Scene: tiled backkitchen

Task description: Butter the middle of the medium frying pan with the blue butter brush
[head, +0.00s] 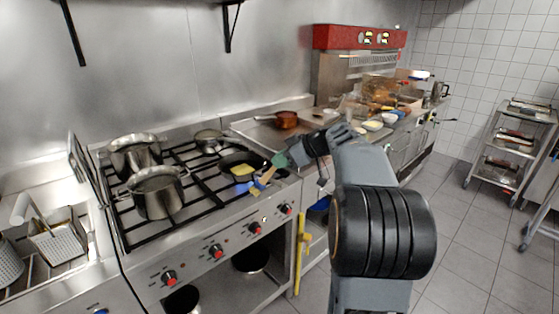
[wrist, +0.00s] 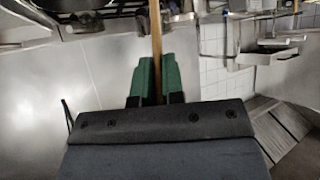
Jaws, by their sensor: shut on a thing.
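My gripper (head: 279,161) has green fingers that are shut on the wooden handle of the butter brush (head: 267,176). The handle stands between the fingers in the wrist view (wrist: 156,35). In the head view the brush slants down to the left, with blue showing at its lower end, close to the front right of a dark frying pan (head: 228,162). Yellow butter (head: 242,170) lies in that pan, on the stove's right burners. Whether the bristles touch the pan I cannot tell. My gripper and arm are to the right of the pan.
Two steel pots (head: 159,194) (head: 136,154) stand on the left burners. A lidded pan (head: 210,139) sits behind the frying pan. A copper pan (head: 286,119) is on the counter at the back right. A trolley (head: 505,150) stands far right, with open floor before it.

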